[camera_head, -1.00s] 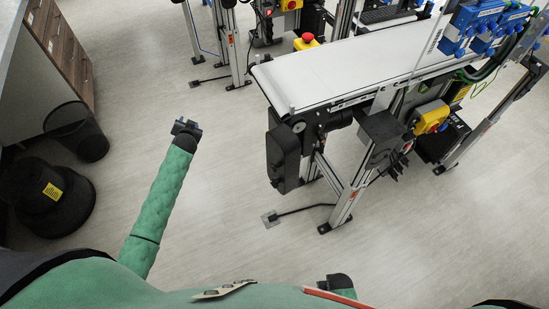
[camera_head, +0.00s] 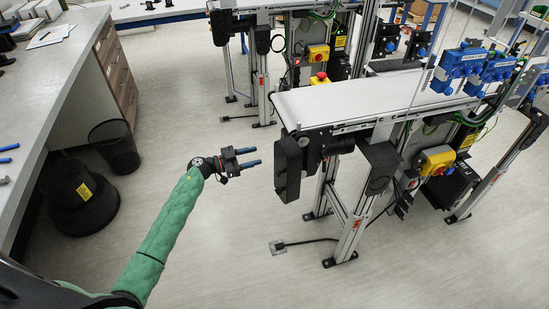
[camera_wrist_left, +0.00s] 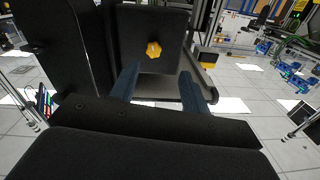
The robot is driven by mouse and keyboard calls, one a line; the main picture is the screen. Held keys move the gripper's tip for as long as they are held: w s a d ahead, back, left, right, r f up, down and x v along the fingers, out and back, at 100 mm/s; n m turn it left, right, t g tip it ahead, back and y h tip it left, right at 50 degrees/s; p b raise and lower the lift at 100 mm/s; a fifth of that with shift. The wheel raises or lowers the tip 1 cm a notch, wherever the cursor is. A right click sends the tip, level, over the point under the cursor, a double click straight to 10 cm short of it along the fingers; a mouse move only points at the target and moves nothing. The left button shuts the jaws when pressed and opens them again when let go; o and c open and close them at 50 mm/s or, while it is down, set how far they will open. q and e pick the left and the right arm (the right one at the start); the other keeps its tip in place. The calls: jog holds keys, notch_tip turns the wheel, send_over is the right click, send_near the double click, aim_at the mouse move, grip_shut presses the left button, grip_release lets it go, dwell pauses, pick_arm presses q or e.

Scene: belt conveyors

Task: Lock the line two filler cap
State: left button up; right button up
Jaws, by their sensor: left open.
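A yellow lobed knob (camera_wrist_left: 153,50) sits on the face of a dark square panel (camera_wrist_left: 140,25) in the left wrist view; I cannot tell whether it is the filler cap. My left gripper (camera_head: 258,156) is open and empty. Its two blue-grey fingers point right towards the dark housing (camera_head: 288,168) at the near conveyor's end, with a gap between. In the left wrist view the open fingers (camera_wrist_left: 160,74) frame the space just below the knob, apart from it. The knob does not show in the head view. My right gripper is not in view.
The near conveyor (camera_head: 365,95) stands right of centre, with a yellow switch box (camera_head: 437,160) under it. A second conveyor (camera_head: 285,3) stands behind. A counter (camera_head: 40,85), a wire bin (camera_head: 115,150) and a dark round object (camera_head: 80,197) are left. Floor below my gripper is clear.

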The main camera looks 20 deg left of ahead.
pick_arm(q)
jog(key=w+d+n+p, duration=0.1)
jog(key=w+d+p, duration=0.1)
jog(key=w+d, duration=0.2)
jog(key=shift+d+g+p, duration=0.3)
jog(key=shift+d+p, duration=0.1)
jog(key=shift+d, duration=1.05)
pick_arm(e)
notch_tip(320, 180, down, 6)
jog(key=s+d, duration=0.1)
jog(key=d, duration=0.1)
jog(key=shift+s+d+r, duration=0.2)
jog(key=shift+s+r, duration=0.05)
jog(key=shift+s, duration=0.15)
pick_arm(q)
jog(key=shift+s, duration=0.1)
jog(key=c, duration=1)
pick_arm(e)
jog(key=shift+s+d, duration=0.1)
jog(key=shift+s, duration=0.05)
